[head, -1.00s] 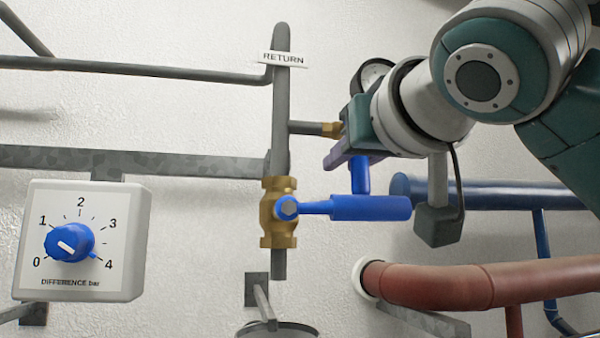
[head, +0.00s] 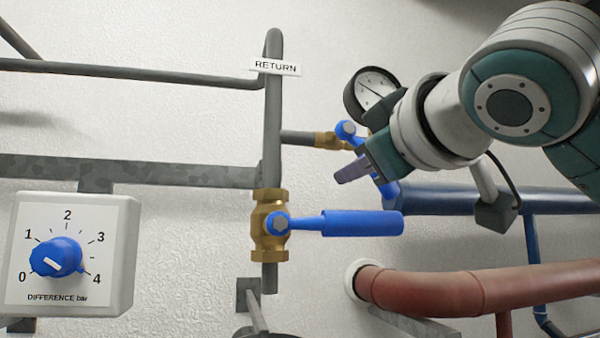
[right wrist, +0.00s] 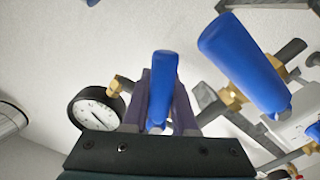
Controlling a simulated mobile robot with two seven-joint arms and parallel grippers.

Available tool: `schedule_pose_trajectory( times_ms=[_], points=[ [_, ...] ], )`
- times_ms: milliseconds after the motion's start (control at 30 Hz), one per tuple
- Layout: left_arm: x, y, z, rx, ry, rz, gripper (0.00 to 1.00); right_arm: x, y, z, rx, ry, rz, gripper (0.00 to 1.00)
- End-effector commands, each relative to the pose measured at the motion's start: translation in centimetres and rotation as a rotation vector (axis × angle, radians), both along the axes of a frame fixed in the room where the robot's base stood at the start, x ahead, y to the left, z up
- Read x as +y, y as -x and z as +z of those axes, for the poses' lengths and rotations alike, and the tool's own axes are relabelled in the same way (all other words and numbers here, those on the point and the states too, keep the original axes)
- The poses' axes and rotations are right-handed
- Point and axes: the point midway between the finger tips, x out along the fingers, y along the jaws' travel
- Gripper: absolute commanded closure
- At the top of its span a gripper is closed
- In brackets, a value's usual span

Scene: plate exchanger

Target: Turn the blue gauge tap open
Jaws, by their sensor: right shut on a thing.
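The blue gauge tap (head: 346,128) sits on a brass fitting on the short branch pipe, below the gauge. Its blue handle slants down to the right, partly hidden behind my right gripper (head: 368,165). The handle's end shows below the gripper. In the right wrist view the handle (right wrist: 162,85) stands between the two purple fingers of my right gripper (right wrist: 160,110), which are shut on it. The pressure gauge (head: 373,92) is behind the tap, and it also shows in the right wrist view (right wrist: 97,109). My left gripper is not in view.
The larger blue lever (head: 362,223) of the brass return valve (head: 270,240) points right, just below my gripper. A blue pipe (head: 470,200) and a red pipe (head: 430,290) run at the right. A dial box (head: 70,250) hangs at the left.

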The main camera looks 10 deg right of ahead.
Motion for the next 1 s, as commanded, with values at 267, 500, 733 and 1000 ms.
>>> schedule_pose_trajectory(
  times_ms=[267,500,733,1000],
  points=[
    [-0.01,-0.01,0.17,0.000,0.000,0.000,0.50,-0.33,-0.15,-0.13,0.005,0.038,-0.007,1.00],
    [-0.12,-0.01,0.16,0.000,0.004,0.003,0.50,-0.32,-0.15,-0.13,0.005,0.038,-0.007,1.00],
    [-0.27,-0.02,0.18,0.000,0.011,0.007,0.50,-0.27,-0.11,-0.06,0.003,0.037,-0.004,0.55],
    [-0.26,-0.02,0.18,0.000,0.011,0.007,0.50,-0.18,-0.05,0.03,0.001,0.036,-0.002,0.44]
  ],
)
